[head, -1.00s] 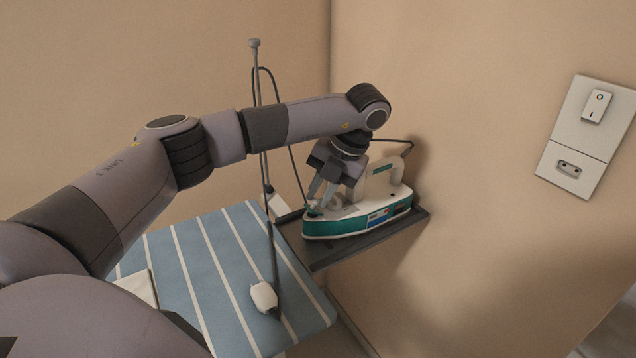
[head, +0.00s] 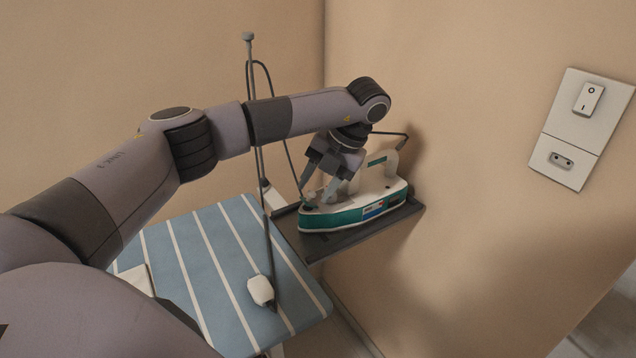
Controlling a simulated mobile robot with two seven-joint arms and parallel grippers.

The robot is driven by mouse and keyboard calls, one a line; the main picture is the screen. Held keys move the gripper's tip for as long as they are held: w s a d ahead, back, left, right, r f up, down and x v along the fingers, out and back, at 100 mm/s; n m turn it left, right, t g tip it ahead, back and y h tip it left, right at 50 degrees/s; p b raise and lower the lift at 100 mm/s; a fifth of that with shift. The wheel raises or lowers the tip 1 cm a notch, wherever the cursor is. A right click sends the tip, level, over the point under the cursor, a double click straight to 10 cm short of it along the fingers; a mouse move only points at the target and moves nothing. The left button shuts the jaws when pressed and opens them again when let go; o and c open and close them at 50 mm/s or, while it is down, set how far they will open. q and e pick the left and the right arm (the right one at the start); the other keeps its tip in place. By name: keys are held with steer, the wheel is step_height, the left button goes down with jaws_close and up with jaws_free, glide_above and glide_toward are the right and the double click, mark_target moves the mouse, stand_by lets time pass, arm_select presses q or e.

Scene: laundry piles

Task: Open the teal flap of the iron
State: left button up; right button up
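The iron (head: 347,213), white with a teal lower body, rests on a dark shelf (head: 345,241) by the right wall, nose pointing left. My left gripper (head: 316,194) is over the iron's nose, pointing down, with its two fingers spread apart. A small dark teal piece (head: 309,203) shows at the nose near the fingertips; it may be the flap, but it is too small and partly hidden to tell its position. I cannot tell whether a finger touches it. My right gripper is not in view.
A blue striped ironing board (head: 205,262) stands in front with a white plug-like object (head: 261,290) on it. A thin pole (head: 249,95) with a cord rises behind. A switch and socket panel (head: 580,130) is on the right wall.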

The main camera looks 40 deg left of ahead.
arm_select(q)
steer(key=shift+r, duration=0.1)
steer(key=shift+w+d+r, duration=0.15)
steer(key=shift+r, duration=0.15)
steer(key=v, duration=0.6)
steer(key=shift+r, duration=0.15)
steer(key=shift+d, duration=0.15)
steer(key=shift+c, duration=0.2)
